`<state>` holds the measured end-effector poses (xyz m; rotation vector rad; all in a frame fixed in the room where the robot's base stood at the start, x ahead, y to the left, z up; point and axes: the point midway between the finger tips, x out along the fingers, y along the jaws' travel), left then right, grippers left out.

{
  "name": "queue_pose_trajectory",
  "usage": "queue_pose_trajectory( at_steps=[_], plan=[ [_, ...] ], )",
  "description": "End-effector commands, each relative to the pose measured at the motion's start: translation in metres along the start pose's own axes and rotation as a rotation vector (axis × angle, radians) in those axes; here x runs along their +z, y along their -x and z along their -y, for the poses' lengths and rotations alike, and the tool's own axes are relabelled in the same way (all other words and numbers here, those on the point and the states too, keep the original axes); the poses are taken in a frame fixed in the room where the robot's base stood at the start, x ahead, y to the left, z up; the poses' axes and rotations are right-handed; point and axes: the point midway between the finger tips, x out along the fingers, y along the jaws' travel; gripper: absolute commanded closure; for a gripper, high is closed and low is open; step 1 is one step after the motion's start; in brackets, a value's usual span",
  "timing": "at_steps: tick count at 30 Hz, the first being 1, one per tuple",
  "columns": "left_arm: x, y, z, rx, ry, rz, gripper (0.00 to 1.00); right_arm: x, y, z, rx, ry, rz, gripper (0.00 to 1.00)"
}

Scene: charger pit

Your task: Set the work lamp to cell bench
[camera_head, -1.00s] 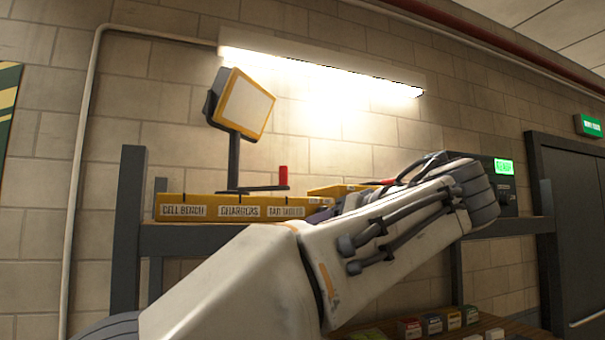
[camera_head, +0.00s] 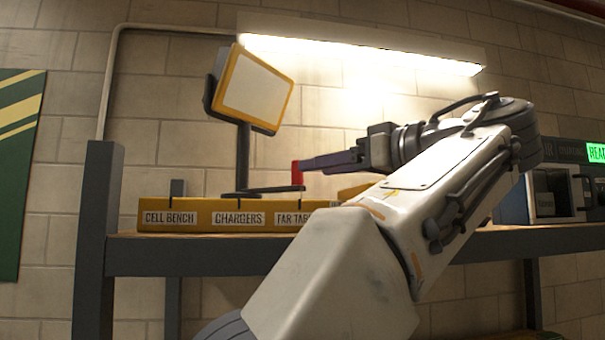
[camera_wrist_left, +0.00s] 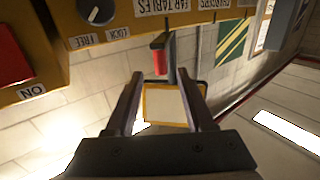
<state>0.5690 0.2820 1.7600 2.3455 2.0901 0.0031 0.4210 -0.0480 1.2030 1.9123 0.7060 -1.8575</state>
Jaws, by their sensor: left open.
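The work lamp (camera_head: 255,90) has a yellow-framed pale panel on a dark post and stands on a long yellow base box (camera_head: 190,202). The box front reads CELL BENCH (camera_head: 169,218), CHARGERS (camera_head: 238,218) and a partly hidden FAR TABLES (camera_head: 292,218). A crank arm with an upright red handle (camera_head: 297,172) reaches right from the post, above FAR TABLES. My left gripper (camera_head: 304,164) points left, its tips at the red handle in the head view. In the left wrist view the open fingers (camera_wrist_left: 163,82) have the red handle (camera_wrist_left: 158,58) just beyond their tips; contact cannot be told.
The wrist view shows a dark knob (camera_wrist_left: 97,10) with FREE and LOCK labels and a red button (camera_wrist_left: 12,58) on the yellow box. A shelf (camera_head: 200,250) bears the box. A device with a green display (camera_head: 596,152) stands right. A bright tube light (camera_head: 360,52) hangs above.

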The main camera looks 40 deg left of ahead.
Motion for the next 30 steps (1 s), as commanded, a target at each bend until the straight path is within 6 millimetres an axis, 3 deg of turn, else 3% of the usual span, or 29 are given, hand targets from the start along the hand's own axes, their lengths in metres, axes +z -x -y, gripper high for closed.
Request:
queue_pose_trajectory(
  at_steps=[13,18,27,28,30],
  plan=[
    [-0.003,-0.078,0.001,-0.003,-0.003,0.0,0.46,-0.001,0.024,0.002,0.0,0.004,0.0,0.36],
    [-0.001,-0.09,0.0,0.0,-0.002,0.002,0.46,-0.001,0.027,0.002,0.0,0.005,0.0,0.36],
    [0.001,-0.093,0.0,0.003,-0.001,0.001,0.46,-0.001,0.027,0.002,0.0,0.005,0.0,0.36],
    [0.001,-0.093,0.0,0.003,-0.001,0.001,0.54,-0.001,0.027,0.002,0.0,0.005,0.0,0.36],
    [0.001,-0.092,0.0,0.003,-0.002,0.001,0.81,-0.001,0.027,0.002,0.0,0.005,0.0,0.36]
  ],
)
